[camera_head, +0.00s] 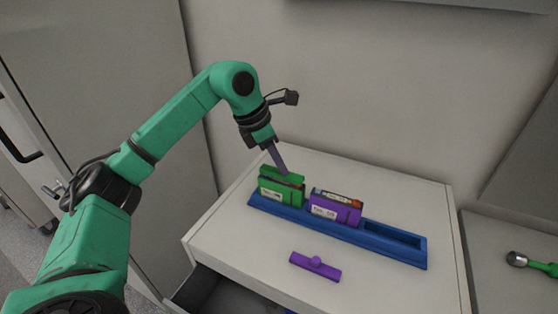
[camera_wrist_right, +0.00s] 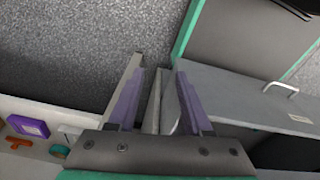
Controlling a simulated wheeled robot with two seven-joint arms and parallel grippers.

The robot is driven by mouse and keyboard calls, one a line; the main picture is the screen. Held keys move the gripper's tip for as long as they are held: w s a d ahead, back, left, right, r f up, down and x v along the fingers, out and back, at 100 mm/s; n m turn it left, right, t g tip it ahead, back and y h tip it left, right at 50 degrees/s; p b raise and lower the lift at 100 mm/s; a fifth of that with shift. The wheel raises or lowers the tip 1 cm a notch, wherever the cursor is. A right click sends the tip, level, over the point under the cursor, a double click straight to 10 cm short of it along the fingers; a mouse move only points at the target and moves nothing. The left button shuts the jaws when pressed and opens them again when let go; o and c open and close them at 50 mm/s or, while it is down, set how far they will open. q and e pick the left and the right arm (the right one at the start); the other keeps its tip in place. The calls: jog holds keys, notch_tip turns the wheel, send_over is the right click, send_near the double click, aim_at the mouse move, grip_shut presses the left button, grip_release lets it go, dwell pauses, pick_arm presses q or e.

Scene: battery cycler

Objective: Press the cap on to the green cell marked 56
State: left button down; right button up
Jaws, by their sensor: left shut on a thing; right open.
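The green cell (camera_head: 277,193) stands upright in the left slot of the blue rack (camera_head: 395,252). Its white label is too small to read surely. A green cap (camera_head: 292,179) is at the cell's top, with a dark and red band between cap and cell on the right; I cannot tell whether it is fully seated. My left gripper (camera_head: 283,171) comes down from above and is shut on the cap. My right gripper (camera_wrist_right: 158,78) shows only in the right wrist view, open and empty above the grey floor.
A purple cell (camera_head: 335,208) with its top uncovered stands beside the green one. The rack's right end is empty. A purple cap (camera_head: 315,266) lies on the white cabinet top (camera_head: 225,232) in front. An open drawer (camera_head: 225,293) is below. A green-handled tool (camera_head: 530,263) lies at right.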

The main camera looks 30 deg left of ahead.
pick_arm(q)
jog(key=shift+f, duration=0.45)
dwell(0.3)
dwell(0.3)
jog(key=c, duration=0.7)
grip_release()
jog(key=o, duration=0.5)
jog(key=shift+r, duration=0.1)
notch_tip(320, 180, up, 7)
jog(key=p, duration=0.6)
